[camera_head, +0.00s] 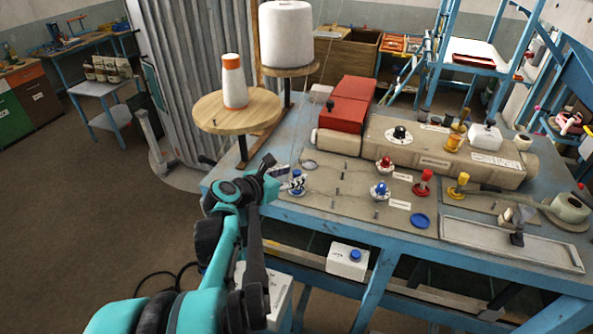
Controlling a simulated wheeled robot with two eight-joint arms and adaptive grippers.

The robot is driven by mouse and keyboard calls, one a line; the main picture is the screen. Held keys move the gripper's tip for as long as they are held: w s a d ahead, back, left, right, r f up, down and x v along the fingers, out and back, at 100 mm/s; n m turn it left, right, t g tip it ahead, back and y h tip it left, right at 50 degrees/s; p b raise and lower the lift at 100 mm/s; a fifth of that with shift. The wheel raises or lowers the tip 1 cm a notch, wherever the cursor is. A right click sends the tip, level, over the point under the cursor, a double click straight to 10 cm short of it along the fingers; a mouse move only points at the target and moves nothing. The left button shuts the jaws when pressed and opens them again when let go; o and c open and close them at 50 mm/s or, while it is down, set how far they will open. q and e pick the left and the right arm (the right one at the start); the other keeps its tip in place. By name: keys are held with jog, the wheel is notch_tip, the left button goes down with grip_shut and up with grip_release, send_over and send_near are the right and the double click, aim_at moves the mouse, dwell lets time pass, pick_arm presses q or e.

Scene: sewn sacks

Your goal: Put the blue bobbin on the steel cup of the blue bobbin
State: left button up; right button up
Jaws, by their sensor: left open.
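My left gripper (275,172) reaches over the bench's near left corner, its jaws open. A small blue-and-white piece (297,184), perhaps the blue bobbin, stands just to the right of the jaws. I see a gap too small to judge, and cannot tell whether they touch it. A blue-topped piece on a pale round base (380,190) stands farther right on the bench; it may be the steel cup of the blue bobbin. My right gripper is not in view.
The bench (330,222) also holds a flat blue disc (420,220), a red bobbin (423,183), a yellow bobbin (458,186) and several small upright pegs. A grey tray (470,238) lies at right. A round wooden stand (225,117) with a cone rises behind the gripper.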

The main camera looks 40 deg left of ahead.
pick_arm(q)
jog(key=p+v, duration=0.3)
jog(key=v, duration=0.6)
jog(key=shift+s+p, duration=0.15)
jog(key=shift+p, duration=0.25)
